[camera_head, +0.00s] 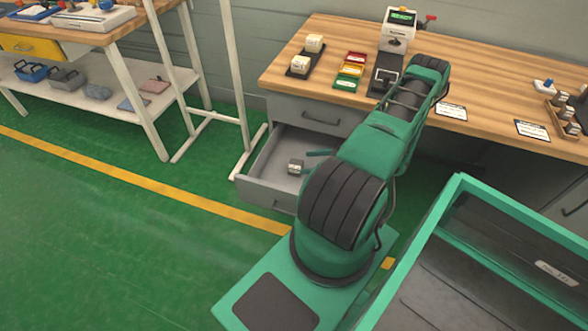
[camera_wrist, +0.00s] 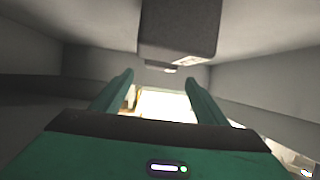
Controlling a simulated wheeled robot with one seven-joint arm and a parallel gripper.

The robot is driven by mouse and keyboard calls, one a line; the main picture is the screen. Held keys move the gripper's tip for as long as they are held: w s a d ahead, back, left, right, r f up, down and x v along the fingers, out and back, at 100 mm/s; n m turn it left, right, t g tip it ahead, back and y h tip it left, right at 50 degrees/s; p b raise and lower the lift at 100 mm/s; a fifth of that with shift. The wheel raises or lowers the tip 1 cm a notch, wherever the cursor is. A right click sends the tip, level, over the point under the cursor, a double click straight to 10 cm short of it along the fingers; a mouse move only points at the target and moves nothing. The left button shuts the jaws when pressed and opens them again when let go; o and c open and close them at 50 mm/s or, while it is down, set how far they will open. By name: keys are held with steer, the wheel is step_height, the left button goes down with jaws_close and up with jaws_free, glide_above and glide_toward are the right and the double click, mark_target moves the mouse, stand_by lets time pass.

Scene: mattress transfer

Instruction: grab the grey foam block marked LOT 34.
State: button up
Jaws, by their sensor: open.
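A small grey block (camera_head: 296,167) with a pale label lies in the open grey drawer (camera_head: 256,183) under the wooden bench. Its lettering is too small to read, so I cannot confirm LOT 34. In the wrist view a dark grey block (camera_wrist: 180,28) with a pale mark at its lower edge fills the top middle, beyond my fingertips. My gripper (camera_wrist: 160,85) is open, with its two green fingers apart and no block between them. In the head view only a green finger (camera_head: 319,153) shows beside the block; my arm hides the rest of the gripper.
The drawer walls (camera_wrist: 265,88) stand close around my gripper. The bench top (camera_head: 470,75) above carries cream blocks on a dark tray (camera_head: 299,71), coloured card holders (camera_head: 350,72) and a display device (camera_head: 398,30). A green-rimmed bin (camera_head: 418,240) stands at right.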

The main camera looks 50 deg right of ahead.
mark_target(296, 164)
steer(key=shift+x, duration=3.85)
steer(key=shift+f, duration=0.1)
steer(key=c, duration=1.1)
